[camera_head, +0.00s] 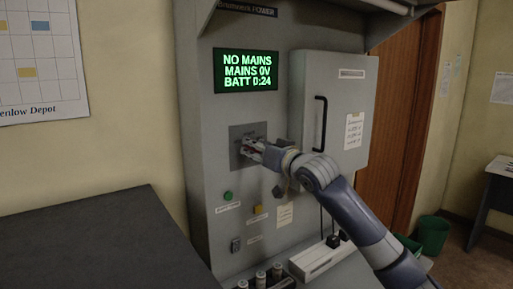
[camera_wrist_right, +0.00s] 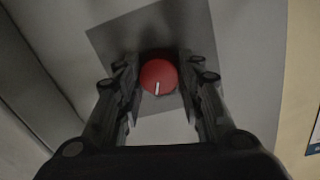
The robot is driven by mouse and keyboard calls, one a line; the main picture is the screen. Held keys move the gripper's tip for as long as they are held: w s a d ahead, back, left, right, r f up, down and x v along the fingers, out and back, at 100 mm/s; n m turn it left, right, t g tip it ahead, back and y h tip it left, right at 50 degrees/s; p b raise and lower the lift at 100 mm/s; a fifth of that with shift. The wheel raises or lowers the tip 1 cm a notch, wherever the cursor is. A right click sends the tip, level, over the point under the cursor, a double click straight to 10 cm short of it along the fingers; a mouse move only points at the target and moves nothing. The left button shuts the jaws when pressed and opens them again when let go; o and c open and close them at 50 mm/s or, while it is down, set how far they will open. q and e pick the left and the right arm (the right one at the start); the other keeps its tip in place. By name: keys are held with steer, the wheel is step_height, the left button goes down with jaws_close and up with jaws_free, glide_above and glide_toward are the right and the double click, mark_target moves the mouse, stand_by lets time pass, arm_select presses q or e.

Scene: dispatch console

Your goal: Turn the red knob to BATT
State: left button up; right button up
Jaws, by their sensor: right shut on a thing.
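The red knob (camera_wrist_right: 158,72) sits on a dark grey square plate (camera_wrist_right: 110,42) on the console front. In the right wrist view its white pointer line points down, leaning slightly left. My right gripper (camera_head: 250,149) reaches the knob from the right, its fingers closed on either side of it. In the head view the gripper mostly hides the knob, and the plate's lettering is too small to read. The green-lettered display (camera_head: 246,70) above reads NO MAINS, MAINS 0V, BATT 0:24. My left gripper is not in view.
A grey cabinet door (camera_head: 340,90) with a black handle (camera_head: 320,123) is right of the knob plate. Below the plate are a green button (camera_head: 228,195) and a yellow button (camera_head: 257,210). A dark surface (camera_head: 95,240) stands at left.

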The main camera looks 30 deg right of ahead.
steer(key=shift+m+p, duration=1.45)
steer(key=shift+m, duration=1.75)
steer(key=o, duration=1.1)
steer(key=shift+d, duration=0.1)
steer(key=shift+c, duration=0.2)
steer(key=s+d, duration=0.1)
steer(key=s, duration=1)
steer(key=shift+s+d+r, duration=0.15)
steer(key=shift+s+r, duration=0.1)
steer(key=shift+s, duration=0.15)
steer(key=shift+g+y, duration=0.3)
